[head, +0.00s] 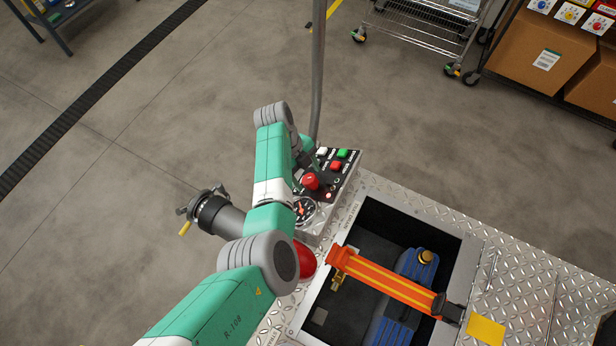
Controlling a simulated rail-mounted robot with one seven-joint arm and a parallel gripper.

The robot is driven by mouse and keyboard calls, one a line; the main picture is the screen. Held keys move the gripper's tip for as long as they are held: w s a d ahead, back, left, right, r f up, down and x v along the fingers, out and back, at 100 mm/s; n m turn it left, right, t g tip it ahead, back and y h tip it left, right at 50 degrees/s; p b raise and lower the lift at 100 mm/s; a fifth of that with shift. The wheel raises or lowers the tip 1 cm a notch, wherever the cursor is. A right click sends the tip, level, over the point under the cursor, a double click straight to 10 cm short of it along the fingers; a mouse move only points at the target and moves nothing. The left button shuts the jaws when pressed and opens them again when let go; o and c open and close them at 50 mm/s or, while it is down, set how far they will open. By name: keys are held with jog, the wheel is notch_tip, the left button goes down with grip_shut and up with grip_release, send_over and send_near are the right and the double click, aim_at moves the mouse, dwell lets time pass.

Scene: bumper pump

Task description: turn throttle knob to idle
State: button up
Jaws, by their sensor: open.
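The control panel (344,165) stands at the left end of the metal deck. A red round knob (310,181) sticks up from it; I take it for the throttle knob, but its label and pointer are too small to read. My gripper (301,175) is at the panel's left side, close beside the red knob, open and mostly hidden behind my wrist. I cannot tell whether its fingers touch the knob.
White, red and green buttons (342,154) sit behind the knob, and a round gauge (305,209) in front. A grey post (318,75) rises behind the panel. A red dome (305,262) sits beside my arm. An orange strap (385,281) crosses a blue battery in the open bay.

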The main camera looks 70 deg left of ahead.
jog(key=shift+x, duration=1)
jog(key=c, duration=1)
jog(key=shift+o, duration=0.2)
